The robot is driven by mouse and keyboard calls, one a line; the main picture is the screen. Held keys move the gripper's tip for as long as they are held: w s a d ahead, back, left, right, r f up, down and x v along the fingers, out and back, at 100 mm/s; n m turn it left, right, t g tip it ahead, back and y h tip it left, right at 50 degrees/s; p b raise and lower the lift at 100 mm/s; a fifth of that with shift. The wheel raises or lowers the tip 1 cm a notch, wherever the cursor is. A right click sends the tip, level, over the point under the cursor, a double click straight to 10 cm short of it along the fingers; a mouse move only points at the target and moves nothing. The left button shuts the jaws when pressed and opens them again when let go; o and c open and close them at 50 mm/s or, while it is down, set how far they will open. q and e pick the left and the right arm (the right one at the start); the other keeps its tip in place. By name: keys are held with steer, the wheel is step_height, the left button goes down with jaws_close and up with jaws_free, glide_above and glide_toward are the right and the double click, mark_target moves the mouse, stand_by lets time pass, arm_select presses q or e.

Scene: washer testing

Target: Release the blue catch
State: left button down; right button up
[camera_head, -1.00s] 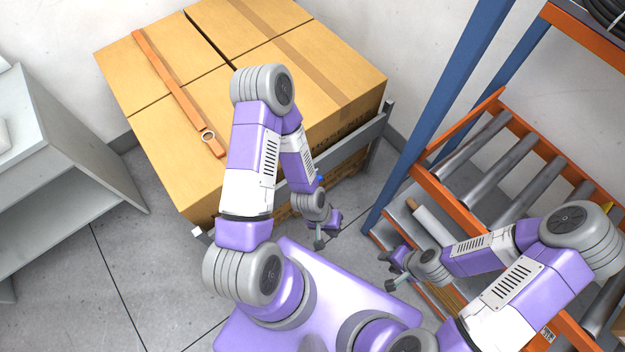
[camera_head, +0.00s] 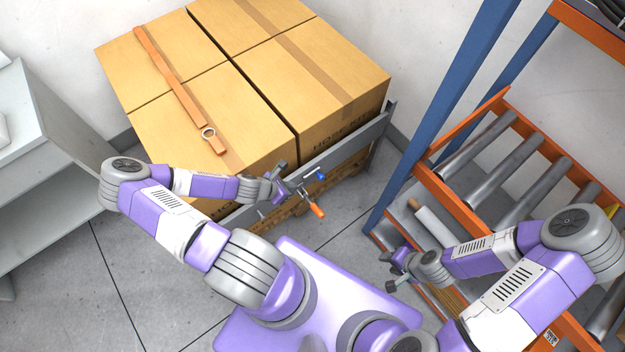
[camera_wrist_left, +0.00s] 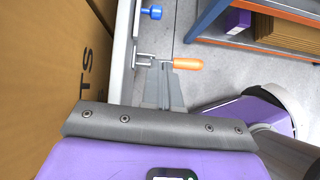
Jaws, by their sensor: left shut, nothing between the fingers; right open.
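The blue catch (camera_head: 320,175) is a small knob on the grey rail at the front of the box stand. It also shows at the top of the left wrist view (camera_wrist_left: 151,12). An orange-handled lever (camera_head: 317,211) sits beside it on a metal bracket, and its handle (camera_wrist_left: 188,63) points right in the wrist view. My left gripper (camera_head: 288,185) is shut and empty. Its fingertips (camera_wrist_left: 163,66) are close to the lever's metal rod, short of the blue catch; contact cannot be told. My right gripper (camera_head: 392,270) is open and empty, near the roller rack.
Large cardboard boxes (camera_head: 230,95) fill the stand behind the rail (camera_head: 345,142). An orange strap with a ring (camera_head: 175,80) lies on top. A blue and orange roller rack (camera_head: 445,195) stands right, and a grey shelf (camera_head: 60,160) left. Floor between stand and rack is clear.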

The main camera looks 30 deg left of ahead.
arm_select(q)
steer(key=shift+a+n, duration=0.4)
steer(key=shift+a, duration=0.1)
steer(key=b+x, duration=0.4)
steer(key=x, duration=0.5)
steer(key=shift+w+d+f, duration=0.1)
steer(key=shift+w+f, duration=0.05)
steer(key=shift+f, duration=0.2)
steer(key=w, duration=0.1)
steer(key=w+d, duration=0.1)
steer(key=w+b, duration=0.1)
steer(key=w, duration=0.1)
steer(key=shift+d+f, duration=0.25)
steer(key=shift+f, duration=0.15)
